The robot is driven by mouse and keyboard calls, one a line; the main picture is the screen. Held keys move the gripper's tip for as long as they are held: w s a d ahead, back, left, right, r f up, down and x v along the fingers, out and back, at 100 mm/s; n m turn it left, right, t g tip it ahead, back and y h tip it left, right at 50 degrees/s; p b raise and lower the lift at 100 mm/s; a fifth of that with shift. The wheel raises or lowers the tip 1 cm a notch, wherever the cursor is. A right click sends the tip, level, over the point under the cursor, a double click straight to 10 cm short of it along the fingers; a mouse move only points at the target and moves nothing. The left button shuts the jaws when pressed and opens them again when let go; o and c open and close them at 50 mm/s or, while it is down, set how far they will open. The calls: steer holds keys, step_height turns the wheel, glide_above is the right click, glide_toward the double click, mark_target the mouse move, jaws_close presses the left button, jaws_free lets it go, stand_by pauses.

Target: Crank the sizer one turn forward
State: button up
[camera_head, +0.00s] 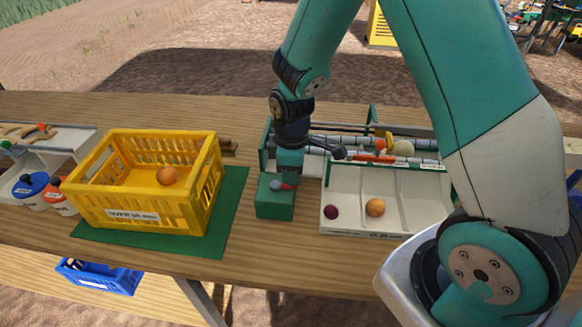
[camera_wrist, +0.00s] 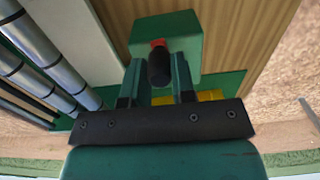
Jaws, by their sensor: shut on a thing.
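The sizer (camera_head: 376,147), with its long grey rollers, stands on the wooden table to the right of centre. The rollers also show at the left of the wrist view (camera_wrist: 50,62). Its green crank block (camera_head: 274,204) sits at its near left end. My gripper (camera_wrist: 160,78) is shut on the dark crank knob (camera_wrist: 159,66), with one finger on each side. A red part shows at the knob's top. An orange-yellow onion (camera_head: 389,143) and a pale one (camera_head: 403,148) lie on the rollers. In the head view my wrist hides part of the crank.
A white divided tray (camera_head: 407,196) before the sizer holds a purple onion (camera_head: 331,211) and an orange one (camera_head: 375,207). A yellow crate (camera_head: 147,210) with one onion stands on a green mat (camera_head: 233,199) at the left. White-bodied pots (camera_head: 35,195) stand further left.

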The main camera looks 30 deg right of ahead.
steer(key=shift+a+r, duration=0.1)
steer(key=shift+a, duration=0.15)
steer(key=shift+s+a, duration=0.4)
stand_by(0.4)
